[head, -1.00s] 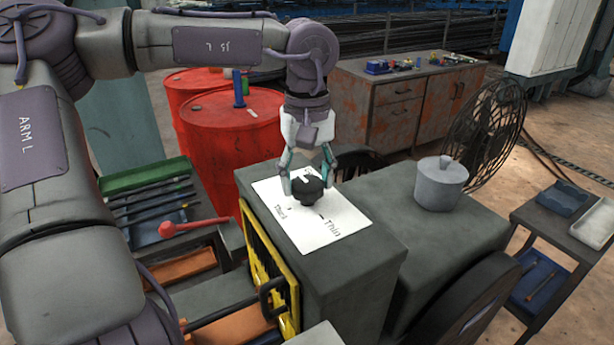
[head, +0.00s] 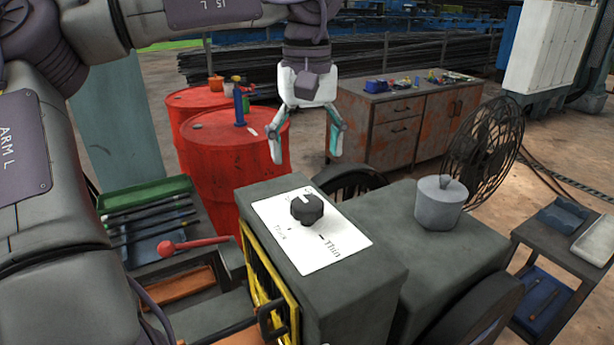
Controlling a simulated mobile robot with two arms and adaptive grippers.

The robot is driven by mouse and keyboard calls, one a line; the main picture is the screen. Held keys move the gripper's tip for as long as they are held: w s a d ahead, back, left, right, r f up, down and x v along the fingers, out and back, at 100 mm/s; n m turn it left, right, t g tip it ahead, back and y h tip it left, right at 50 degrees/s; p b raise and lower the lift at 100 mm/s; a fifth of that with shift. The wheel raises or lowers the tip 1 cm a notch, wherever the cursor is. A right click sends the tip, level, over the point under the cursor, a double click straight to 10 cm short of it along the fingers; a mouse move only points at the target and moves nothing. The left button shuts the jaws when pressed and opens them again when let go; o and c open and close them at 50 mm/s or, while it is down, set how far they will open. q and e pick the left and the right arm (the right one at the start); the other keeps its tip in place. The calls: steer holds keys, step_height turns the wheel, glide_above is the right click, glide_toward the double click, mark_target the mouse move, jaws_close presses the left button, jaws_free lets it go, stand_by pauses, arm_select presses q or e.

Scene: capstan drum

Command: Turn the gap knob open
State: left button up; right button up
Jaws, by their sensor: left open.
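The gap knob (head: 307,209) is a black lobed knob with a white pointer line on top. It sits on a white label plate (head: 342,252) on top of the grey machine housing (head: 372,279). The plate reads "Thick" and "Thin" near its front; a mark at its back edge is partly hidden by the knob. The knob's white line points toward the back of the plate, away from both words. My left gripper (head: 305,158) hangs above and behind the knob, open and empty, clear of it. My right gripper is not in view.
A yellow-framed guard (head: 262,262) and a lever with a red ball (head: 167,248) are left of the housing. Red drums (head: 225,165) stand behind. A grey lidded pot (head: 440,203) and a fan (head: 487,145) are to the right. Air around the knob is clear.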

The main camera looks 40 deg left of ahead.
arm_select(q)
steer(key=shift+r, duration=1.3)
